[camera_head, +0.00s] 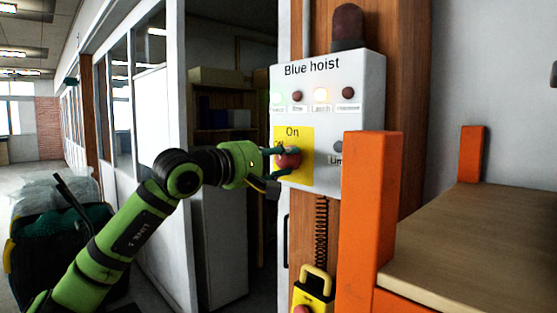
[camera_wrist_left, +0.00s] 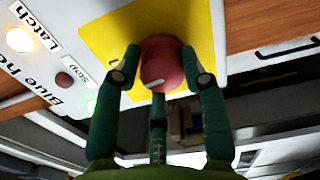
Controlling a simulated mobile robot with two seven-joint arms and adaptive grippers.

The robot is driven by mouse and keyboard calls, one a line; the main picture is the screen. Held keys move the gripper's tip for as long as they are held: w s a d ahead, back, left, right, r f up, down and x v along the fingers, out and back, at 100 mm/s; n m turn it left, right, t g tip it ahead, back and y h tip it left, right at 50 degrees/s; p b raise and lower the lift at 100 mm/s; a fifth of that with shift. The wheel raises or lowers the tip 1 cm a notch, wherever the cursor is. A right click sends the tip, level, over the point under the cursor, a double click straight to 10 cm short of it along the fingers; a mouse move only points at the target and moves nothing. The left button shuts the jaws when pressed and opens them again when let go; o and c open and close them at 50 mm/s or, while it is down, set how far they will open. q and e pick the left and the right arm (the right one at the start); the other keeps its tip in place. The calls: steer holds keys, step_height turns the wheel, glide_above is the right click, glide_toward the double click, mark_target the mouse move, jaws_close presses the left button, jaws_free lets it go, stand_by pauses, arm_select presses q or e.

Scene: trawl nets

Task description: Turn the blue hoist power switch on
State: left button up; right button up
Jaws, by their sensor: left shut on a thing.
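The blue hoist power switch is a round red knob (camera_head: 291,162) on a yellow plate (camera_head: 306,172) marked "On" at its top. The plate is on the lower left of the white "Blue hoist" box (camera_head: 330,75). My left gripper (camera_head: 283,161) reaches it from the left and is shut on the knob. In the left wrist view the fingers of the gripper (camera_wrist_left: 162,72) press on both sides of the red knob (camera_wrist_left: 165,60), which has a small white mark. The fingers partly hide the plate, and I cannot tell which position the knob points to. My right gripper is not in view.
A pale green lamp (camera_head: 277,97) and the orange "Latch" lamp (camera_head: 320,95) glow on the box; other lamps are dark. A yellow pendant (camera_head: 313,290) hangs below. An orange post (camera_head: 370,220) and wooden shelf (camera_head: 480,250) stand close at right.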

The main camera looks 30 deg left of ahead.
arm_select(q)
steer(key=shift+d+m, duration=0.1)
steer(key=shift+m, duration=0.6)
steer(key=shift+f, duration=0.15)
steer(key=o, duration=1.1)
steer(key=shift+d, duration=0.15)
steer(key=shift+s+a, duration=0.2)
steer(key=v, duration=1.1)
steer(key=shift+s, duration=0.25)
